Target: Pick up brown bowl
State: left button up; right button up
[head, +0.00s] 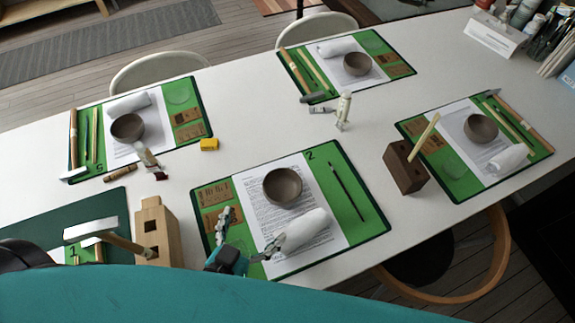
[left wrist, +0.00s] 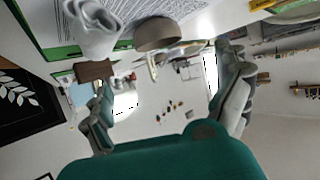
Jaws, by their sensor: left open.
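Several brown bowls stand on green mats. The nearest brown bowl (head: 283,187) sits upright on a printed sheet on the front middle mat (head: 362,215). My left gripper (head: 255,228) is open and empty, just in front of that bowl and apart from it. In the left wrist view a brown bowl (left wrist: 158,36) shows beyond my open fingers (left wrist: 165,70). Other brown bowls are at the left (head: 127,128), the back (head: 357,64) and the right (head: 481,128). My right gripper is not in view.
A white roll (head: 308,230) lies right beside the left gripper; it also shows in the left wrist view (left wrist: 92,30). A dark brush (head: 346,190) lies right of the near bowl. Wooden blocks (head: 158,232) (head: 404,170) stand at either side. The table's middle (head: 262,112) is mostly clear.

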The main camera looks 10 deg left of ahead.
aim_at(276, 198)
pick_arm(q)
jog(key=p+x, duration=0.1)
jog(key=x, duration=0.6)
jog(key=shift+w+d, duration=0.15)
jog(key=shift+w, duration=0.1)
jog(key=x, duration=0.3)
jog(key=shift+w+f, duration=0.25)
jog(key=shift+w, duration=0.15)
jog(key=shift+w+d+f+p, duration=0.1)
jog(key=shift+w+f+p, duration=0.05)
jog(key=shift+w+p, duration=0.2)
jog(key=x, duration=0.3)
jog(key=shift+w+d+f, duration=0.15)
jog(key=shift+w+f, duration=0.05)
jog(key=shift+f, duration=0.05)
jog(key=shift+w+f, duration=0.25)
jog(key=shift+w, duration=0.1)
jog(key=c, duration=0.9)
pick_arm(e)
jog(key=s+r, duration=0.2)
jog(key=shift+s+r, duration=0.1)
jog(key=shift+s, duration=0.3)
